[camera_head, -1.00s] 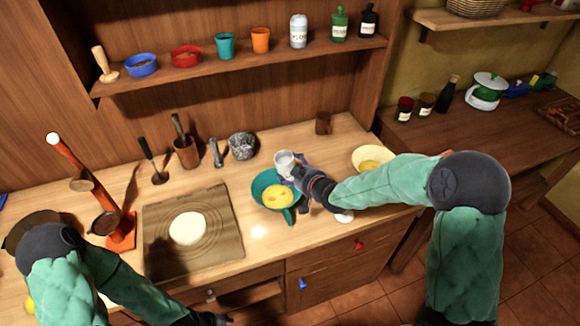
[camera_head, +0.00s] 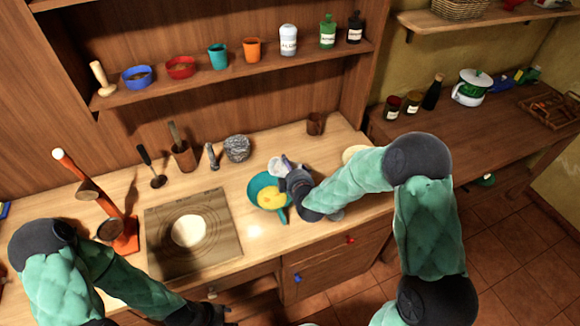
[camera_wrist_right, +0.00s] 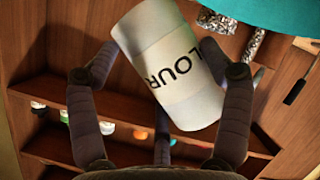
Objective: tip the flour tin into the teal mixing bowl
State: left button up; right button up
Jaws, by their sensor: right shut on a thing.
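The flour tin (camera_wrist_right: 172,75) is white with dark "FLOUR" lettering and lies tilted between the fingers of my right gripper (camera_wrist_right: 148,60), which is shut on it. In the head view the tin (camera_head: 277,165) is at the far right rim of the teal mixing bowl (camera_head: 257,185), partly hidden by my right gripper (camera_head: 290,176). The bowl stands on the counter with yellow contents showing. A teal part of it also shows in the wrist view (camera_wrist_right: 275,8). The tin's mouth is not clearly seen. My left gripper (camera_head: 212,314) is low by the drawers, its fingers unclear.
A board (camera_head: 210,250) with a pale round of dough lies left of the bowl. A grey stone-like pot (camera_head: 237,148) and a brown cup (camera_head: 315,123) stand behind. A cream bowl (camera_head: 352,153) is just right, partly behind my right arm. A red stand (camera_head: 124,234) is at the left.

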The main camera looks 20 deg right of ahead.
aim_at(284, 165)
jog(key=shift+a+r+n+h+p, duration=0.2)
jog(key=shift+r+n+h+p, duration=0.3)
jog(key=shift+n, duration=0.2)
jog(key=shift+a+r+n+t+h, duration=0.1)
jog(key=shift+r+n+t+h, duration=0.25)
jog(key=shift+n, duration=0.25)
jog(key=shift+a+r+n+t+h, duration=0.15)
jog(key=shift+n+t+h, duration=0.1)
jog(key=shift+n+h, duration=0.3)
jog(key=shift+a+r+n+t, duration=0.35)
jog(key=shift+n+t, duration=0.05)
jog(key=shift+n, duration=0.45)
jog(key=shift+s+a+r+n+t+h+b, duration=0.1)
jog(key=shift+a+r+n+t+h+b, duration=0.1)
jog(key=shift+r+n+h+b, duration=0.25)
jog(key=shift+a+r+n+t+h+b, duration=0.15)
jog(key=shift+n+h, duration=0.1)
jog(key=shift+n, duration=0.3)
